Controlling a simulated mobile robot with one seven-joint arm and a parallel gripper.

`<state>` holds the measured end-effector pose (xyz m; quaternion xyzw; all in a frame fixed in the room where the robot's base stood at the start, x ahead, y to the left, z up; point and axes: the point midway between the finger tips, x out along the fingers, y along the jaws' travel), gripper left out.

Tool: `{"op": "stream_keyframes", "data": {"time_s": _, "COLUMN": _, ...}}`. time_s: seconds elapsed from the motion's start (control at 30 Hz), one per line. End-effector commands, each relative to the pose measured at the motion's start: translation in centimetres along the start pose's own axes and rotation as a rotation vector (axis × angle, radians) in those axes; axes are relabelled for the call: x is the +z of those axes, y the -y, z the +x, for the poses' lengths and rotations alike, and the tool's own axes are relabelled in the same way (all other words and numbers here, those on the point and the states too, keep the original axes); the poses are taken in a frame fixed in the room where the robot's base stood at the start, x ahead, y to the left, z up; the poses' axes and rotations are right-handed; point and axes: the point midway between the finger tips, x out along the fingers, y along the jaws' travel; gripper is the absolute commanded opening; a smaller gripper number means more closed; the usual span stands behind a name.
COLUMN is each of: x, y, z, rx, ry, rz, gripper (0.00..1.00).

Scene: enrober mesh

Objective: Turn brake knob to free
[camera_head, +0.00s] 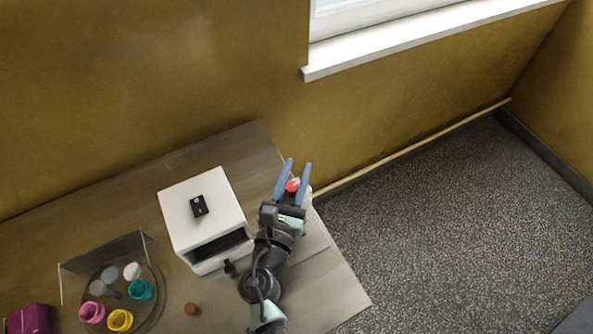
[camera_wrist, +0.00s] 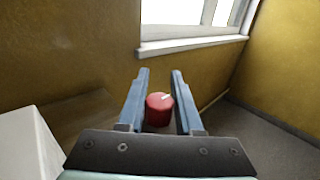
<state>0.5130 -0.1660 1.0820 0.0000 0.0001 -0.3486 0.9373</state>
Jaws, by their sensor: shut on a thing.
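The red brake knob (camera_head: 292,186) is round, with a pale pointer mark on top. In the wrist view the knob (camera_wrist: 158,110) stands between the two blue fingers, and its mark points up and to the right. My gripper (camera_head: 299,163) is shut on the knob, one finger on each side; it also shows in the wrist view (camera_wrist: 160,72). The knob's base and any markings around it are hidden by my gripper and arm.
A white machine (camera_head: 190,239) with a dark opening stands left of my arm, a small black box (camera_head: 199,206) on top. Farther left are colored cups, including a yellow one (camera_head: 120,320), and a purple box (camera_head: 30,319). The window sill (camera_head: 420,37) is behind.

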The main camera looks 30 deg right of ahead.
Motion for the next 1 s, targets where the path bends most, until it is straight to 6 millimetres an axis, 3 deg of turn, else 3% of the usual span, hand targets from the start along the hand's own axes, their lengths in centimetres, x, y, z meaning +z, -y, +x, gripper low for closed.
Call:
{"op": "stream_keyframes", "data": {"time_s": 0.27, "x": -0.3, "y": -0.5, "z": -0.1, "rx": 0.17, "ry": 0.0, "rz": -0.001, "gripper": 0.0}}
{"op": "stream_keyframes", "data": {"time_s": 1.0, "x": -0.2, "y": -2.2, "z": -0.9, "rx": 0.863, "ry": 0.005, "rz": 0.0, "gripper": 0.0}}
